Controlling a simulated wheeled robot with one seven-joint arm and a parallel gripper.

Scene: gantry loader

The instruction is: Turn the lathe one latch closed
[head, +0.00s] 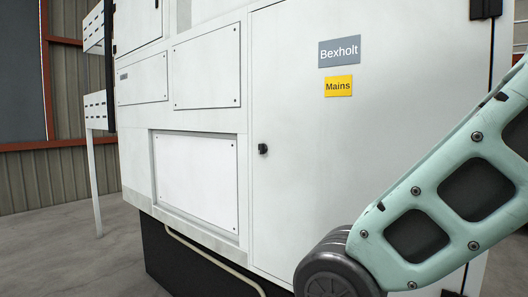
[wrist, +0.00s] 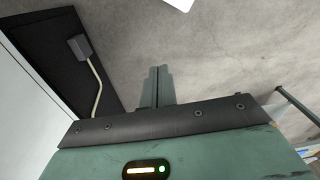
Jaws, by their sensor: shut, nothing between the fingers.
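A small black latch (head: 263,149) sits on the left edge of a tall white door (head: 330,190) of the machine in the head view. It is too small to tell whether it is turned open or closed, and I cannot tell whether it is the lathe one latch. The door lies flush with the cabinet. My gripper (wrist: 158,72) shows in the wrist view with its fingers together and nothing between them, over bare floor. It is outside the head view. The latch does not show in the wrist view.
The door carries a grey "Bexholt" sign (head: 340,52) and a yellow "Mains" sign (head: 338,86). A pale bent pipe (head: 213,263) runs along the machine's dark base, and a pipe (wrist: 97,85) also shows in the wrist view.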

